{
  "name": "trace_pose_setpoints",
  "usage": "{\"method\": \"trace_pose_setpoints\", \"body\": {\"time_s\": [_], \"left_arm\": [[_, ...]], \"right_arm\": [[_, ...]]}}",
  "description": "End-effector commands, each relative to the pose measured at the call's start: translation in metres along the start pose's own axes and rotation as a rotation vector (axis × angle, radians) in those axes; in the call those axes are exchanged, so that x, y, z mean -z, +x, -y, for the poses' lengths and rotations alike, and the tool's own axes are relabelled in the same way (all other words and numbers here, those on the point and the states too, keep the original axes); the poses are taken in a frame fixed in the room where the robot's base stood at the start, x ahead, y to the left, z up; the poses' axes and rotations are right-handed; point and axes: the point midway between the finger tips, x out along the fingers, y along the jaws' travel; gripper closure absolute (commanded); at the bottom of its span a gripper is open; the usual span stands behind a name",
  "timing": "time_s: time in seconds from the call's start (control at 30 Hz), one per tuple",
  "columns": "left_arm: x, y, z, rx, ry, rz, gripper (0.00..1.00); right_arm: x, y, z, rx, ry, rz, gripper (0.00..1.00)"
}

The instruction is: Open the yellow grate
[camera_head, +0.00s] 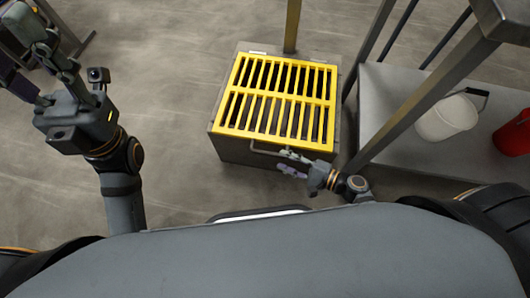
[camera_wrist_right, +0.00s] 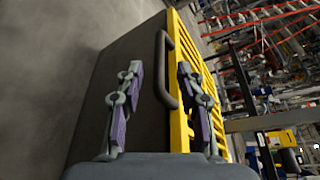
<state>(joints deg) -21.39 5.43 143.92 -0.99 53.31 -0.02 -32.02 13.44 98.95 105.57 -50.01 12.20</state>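The yellow grate (camera_head: 276,96) lies flat and closed on top of a grey box (camera_head: 258,152) in the head view. A bent handle (camera_head: 262,151) sticks out from its near edge. In the right wrist view the handle (camera_wrist_right: 165,68) stands between the two fingers of my right gripper (camera_wrist_right: 162,100), which are spread apart and not closed on it. In the head view my right gripper (camera_head: 289,162) is at the box's near side, by the handle. My left gripper (camera_head: 22,52) is raised at the upper left, fingers apart, empty and far from the grate; its tips are partly cut off.
A yellow post (camera_head: 292,26) rises behind the box. At the right is a metal rack with a grey shelf (camera_head: 400,95) holding a white bucket (camera_head: 446,117) and a red bucket (camera_head: 512,136); its leg is close to the box. The floor left of the box is clear.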

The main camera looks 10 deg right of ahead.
Motion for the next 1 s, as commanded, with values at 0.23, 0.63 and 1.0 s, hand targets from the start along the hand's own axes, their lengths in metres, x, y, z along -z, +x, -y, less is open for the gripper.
{"method": "trace_pose_setpoints", "body": {"time_s": [0.23, 0.63, 1.0], "left_arm": [[-0.002, -0.017, -0.002, 0.000, 0.010, 0.001, 0.60], [-0.003, -0.022, -0.003, 0.001, 0.016, 0.001, 0.60], [-0.003, -0.021, -0.003, 0.001, 0.016, 0.002, 0.60]], "right_arm": [[0.002, 0.056, -0.001, 0.006, 0.002, -0.001, 0.63], [0.001, 0.085, -0.001, -0.001, 0.000, -0.002, 0.63], [0.001, 0.084, -0.001, -0.001, 0.000, -0.002, 0.95]]}}
